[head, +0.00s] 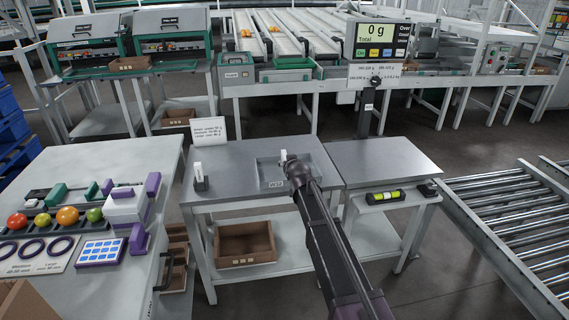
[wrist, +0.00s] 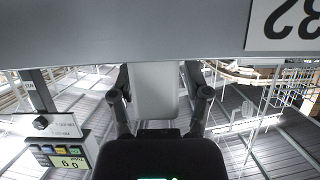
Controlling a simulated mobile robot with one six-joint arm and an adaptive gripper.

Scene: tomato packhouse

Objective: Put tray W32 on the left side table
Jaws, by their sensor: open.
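Tray W32 (head: 266,170) is a shallow grey tray on the grey-topped middle table (head: 225,160), its white label at the front edge. In the wrist view a grey surface fills the top, with part of an upside-down label (wrist: 285,25) reading 32. My gripper (head: 287,160) is over the tray and hides part of it. In the wrist view my gripper (wrist: 160,95) has its fingers apart, with a pale flat piece (wrist: 155,90) showing between them. I cannot tell whether they touch it. The white table (head: 95,160) on the left is partly covered.
Tomatoes (head: 67,215), dark rings (head: 33,248), a blue-and-white panel (head: 101,252) and a purple-and-white device (head: 128,205) crowd the left table's front. Its back is clear. A sign (head: 208,130) and small black holder (head: 200,182) stand left of the tray. The display (head: 377,40) reads 0 g.

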